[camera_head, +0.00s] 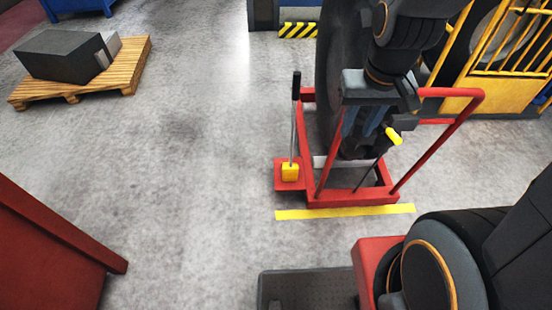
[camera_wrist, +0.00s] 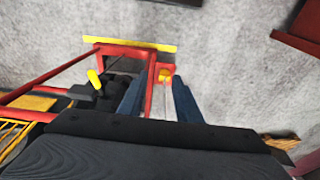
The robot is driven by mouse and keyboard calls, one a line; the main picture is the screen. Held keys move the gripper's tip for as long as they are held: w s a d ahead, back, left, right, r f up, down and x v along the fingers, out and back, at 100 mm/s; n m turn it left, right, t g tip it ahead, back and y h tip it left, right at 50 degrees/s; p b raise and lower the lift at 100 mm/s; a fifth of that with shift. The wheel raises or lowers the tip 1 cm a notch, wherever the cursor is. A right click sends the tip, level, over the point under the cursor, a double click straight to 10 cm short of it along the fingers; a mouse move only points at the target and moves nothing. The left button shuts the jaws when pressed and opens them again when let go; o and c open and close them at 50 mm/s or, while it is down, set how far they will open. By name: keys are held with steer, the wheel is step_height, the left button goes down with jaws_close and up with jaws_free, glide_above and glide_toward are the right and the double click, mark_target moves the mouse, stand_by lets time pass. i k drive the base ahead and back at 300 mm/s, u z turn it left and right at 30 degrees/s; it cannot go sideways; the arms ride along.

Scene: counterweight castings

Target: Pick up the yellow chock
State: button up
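The yellow chock (camera_head: 290,172) is a small block on a red plate at the left foot of a red-framed cart. A thin upright rod with a black grip (camera_head: 296,86) rises from it. In the wrist view, the chock (camera_wrist: 165,75) shows as a small yellow patch beyond the fingers, near the right one. My gripper (camera_head: 358,132) is above the cart, right of the chock and apart from it in the head view. Its two blue-grey fingers (camera_wrist: 159,83) are spread, with nothing seen held between them. The lower chock is partly hidden in the wrist view.
The red cart frame (camera_head: 325,202) has raised rails and a yellow-tipped lever (camera_head: 394,136) close to my gripper. A yellow floor stripe (camera_head: 345,212) runs in front. A pallet (camera_head: 130,68) carries a dark block (camera_head: 60,57). Floor left of the cart is clear.

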mark_target(289, 170)
steer(key=z, duration=0.15)
steer(key=i, duration=0.9)
steer(key=z, duration=0.3)
